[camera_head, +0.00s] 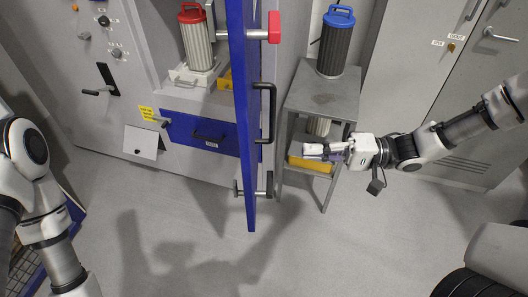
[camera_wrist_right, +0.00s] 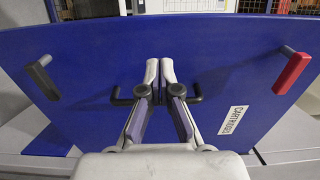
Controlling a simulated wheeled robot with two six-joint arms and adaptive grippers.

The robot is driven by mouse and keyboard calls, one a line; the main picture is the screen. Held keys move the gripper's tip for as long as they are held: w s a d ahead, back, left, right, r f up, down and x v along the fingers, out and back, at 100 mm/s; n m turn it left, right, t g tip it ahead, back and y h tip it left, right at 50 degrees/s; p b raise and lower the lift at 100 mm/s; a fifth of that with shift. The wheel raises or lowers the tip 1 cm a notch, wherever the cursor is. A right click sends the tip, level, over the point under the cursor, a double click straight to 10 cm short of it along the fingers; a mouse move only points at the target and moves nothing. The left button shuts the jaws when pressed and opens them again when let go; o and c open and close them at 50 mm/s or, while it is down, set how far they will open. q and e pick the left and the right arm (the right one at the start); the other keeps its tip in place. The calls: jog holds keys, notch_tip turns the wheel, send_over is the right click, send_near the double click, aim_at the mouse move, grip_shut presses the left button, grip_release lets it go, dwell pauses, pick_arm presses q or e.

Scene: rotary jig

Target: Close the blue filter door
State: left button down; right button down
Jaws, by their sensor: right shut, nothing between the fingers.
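The blue filter door (camera_head: 243,110) stands wide open, seen nearly edge-on in the head view. A black bar handle (camera_head: 268,112) sits mid-door. A red latch handle (camera_head: 274,27) and a black latch handle (camera_head: 268,184) are at its two ends. My right gripper (camera_head: 306,151) is shut and empty, to the right of the door and apart from it. In the wrist view its fingertips (camera_wrist_right: 159,66) overlap the bar handle; contact is not visible. My left gripper is out of view.
A red-capped filter (camera_head: 196,40) stands inside the cabinet, above a blue drawer front (camera_head: 188,132). A grey stand (camera_head: 320,96) bears a blue-capped filter (camera_head: 337,45), with a yellow bin (camera_head: 311,166) below, close to my right gripper. The floor in front is clear.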

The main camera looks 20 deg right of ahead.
jog(key=x, duration=1)
jog(key=shift+a+p, duration=0.25)
jog(key=shift+p, duration=0.05)
jog(key=shift+w, duration=0.1)
